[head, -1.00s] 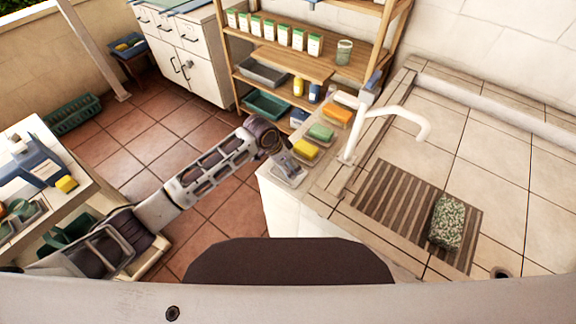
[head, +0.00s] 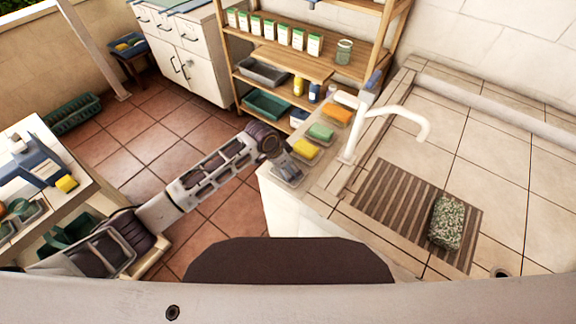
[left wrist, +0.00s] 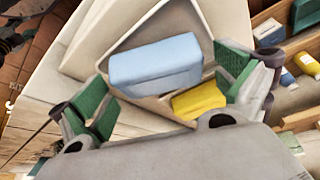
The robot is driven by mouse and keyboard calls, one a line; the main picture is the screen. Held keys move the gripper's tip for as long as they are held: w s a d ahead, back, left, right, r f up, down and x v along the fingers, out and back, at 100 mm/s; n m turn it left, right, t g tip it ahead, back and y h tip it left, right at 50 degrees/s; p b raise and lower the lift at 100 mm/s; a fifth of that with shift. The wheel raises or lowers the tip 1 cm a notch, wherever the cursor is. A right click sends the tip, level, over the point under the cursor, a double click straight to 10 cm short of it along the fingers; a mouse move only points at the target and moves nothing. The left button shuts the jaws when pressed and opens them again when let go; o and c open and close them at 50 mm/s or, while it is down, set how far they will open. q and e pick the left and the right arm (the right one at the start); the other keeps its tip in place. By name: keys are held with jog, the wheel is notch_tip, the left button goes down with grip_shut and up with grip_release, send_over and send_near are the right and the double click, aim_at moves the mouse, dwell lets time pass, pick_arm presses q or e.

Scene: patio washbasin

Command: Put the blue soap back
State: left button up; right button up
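The blue soap (left wrist: 155,65) is a pale blue block lying in a light, square-edged soap dish (left wrist: 205,25) in the left wrist view. My left gripper (left wrist: 168,82) is open, its green-padded fingers spread to either side of the soap. A gap shows between the soap and the right-hand finger; the left-hand finger is close to it, and contact there is unclear. In the head view my left gripper (head: 282,162) is over the nearest dish (head: 288,179) at the counter's left corner and mostly hides the soap. My right gripper is not in view.
Yellow (head: 305,149), green (head: 321,132) and orange (head: 337,115) soaps sit in a row behind that dish. A white faucet (head: 352,140) rises just right of them. A speckled sponge (head: 447,222) lies on the striped drain mat (head: 385,205). A wooden shelf (head: 290,60) stands behind.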

pick_arm(q)
jog(key=shift+r, duration=0.1)
jog(key=v, duration=1.2)
dwell(0.4)
